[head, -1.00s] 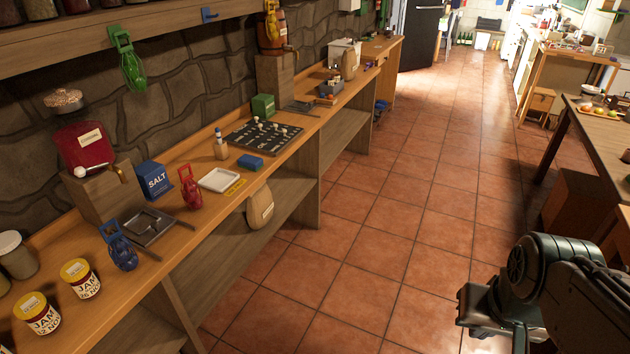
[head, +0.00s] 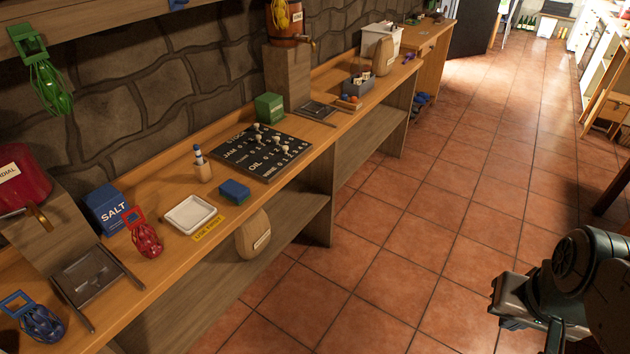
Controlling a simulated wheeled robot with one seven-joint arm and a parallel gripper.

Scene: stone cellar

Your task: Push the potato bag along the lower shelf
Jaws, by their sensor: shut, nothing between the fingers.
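The potato bag (head: 253,236), a tan sack with a pale label, stands upright at the front edge of the lower shelf (head: 290,219), under the worktop. Its top is partly hidden by the worktop edge. A second tan bag (head: 384,57) stands on the worktop farther back. My gripper (head: 505,313) is at the lower right of the head view, over the tiled floor, well apart from the shelf and the bag. It is shut and empty.
The worktop (head: 165,258) holds a white tray (head: 189,214), a blue sponge (head: 234,191), a pegged stock board (head: 262,152) and a salt box (head: 109,208). An upright panel (head: 320,205) bounds the lower shelf on the right. The tiled floor (head: 400,232) between is clear.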

